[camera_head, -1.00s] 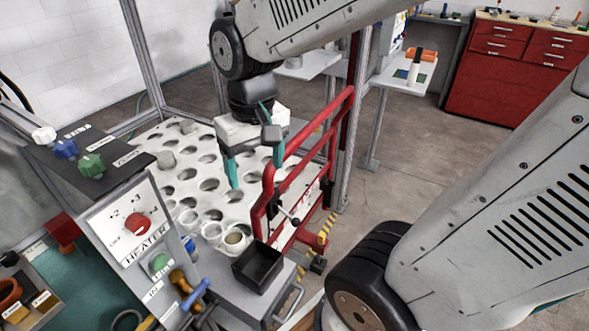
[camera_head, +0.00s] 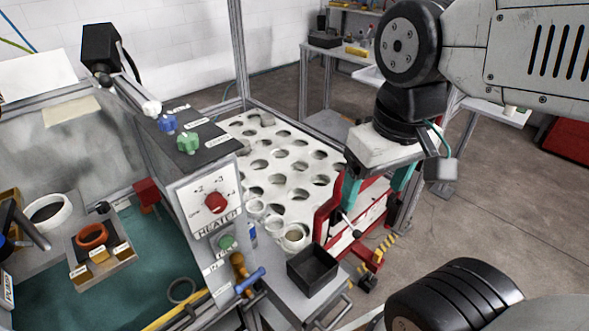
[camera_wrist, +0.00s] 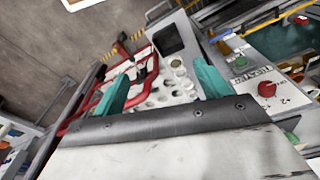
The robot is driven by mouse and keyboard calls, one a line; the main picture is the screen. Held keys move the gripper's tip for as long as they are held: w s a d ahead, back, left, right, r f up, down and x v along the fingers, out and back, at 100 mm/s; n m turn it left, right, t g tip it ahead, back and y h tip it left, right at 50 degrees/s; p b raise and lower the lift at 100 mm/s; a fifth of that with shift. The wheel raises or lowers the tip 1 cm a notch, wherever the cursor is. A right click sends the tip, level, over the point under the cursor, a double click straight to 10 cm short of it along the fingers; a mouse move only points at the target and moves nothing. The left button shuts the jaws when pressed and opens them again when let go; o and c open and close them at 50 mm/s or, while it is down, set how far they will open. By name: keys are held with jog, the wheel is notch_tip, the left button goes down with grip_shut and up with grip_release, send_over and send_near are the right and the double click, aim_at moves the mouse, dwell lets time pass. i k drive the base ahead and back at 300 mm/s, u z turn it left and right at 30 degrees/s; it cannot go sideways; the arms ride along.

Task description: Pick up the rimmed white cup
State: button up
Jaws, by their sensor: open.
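Several small pale cups stand in a row at the near edge of the white holed tray (camera_head: 291,207). The nearest, a white cup (camera_head: 295,237) with a visible rim and brownish inside, stands beside the black bin; I cannot tell for sure which cup is the rimmed one. Small cups also show between my fingers in the wrist view, one of them a pale cup (camera_wrist: 178,64). My gripper (camera_head: 374,198), with teal fingers, is open and empty. It hangs to the right of the cups, near the red rail, apart from them. The wrist view shows both fingers (camera_wrist: 160,72) spread.
A black open bin (camera_head: 312,268) stands in front of the cups. A red rail frame (camera_head: 330,212) borders the tray's right side. A heater panel (camera_head: 212,200) with knobs stands left of the cups. A metal post (camera_head: 239,55) rises behind. Open floor lies to the right.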

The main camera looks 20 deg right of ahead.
aim_at(294, 244)
jog(key=k, duration=0.5)
jog(key=z, duration=2.15)
jog(key=i, duration=1.55)
jog(key=u, duration=2.8)
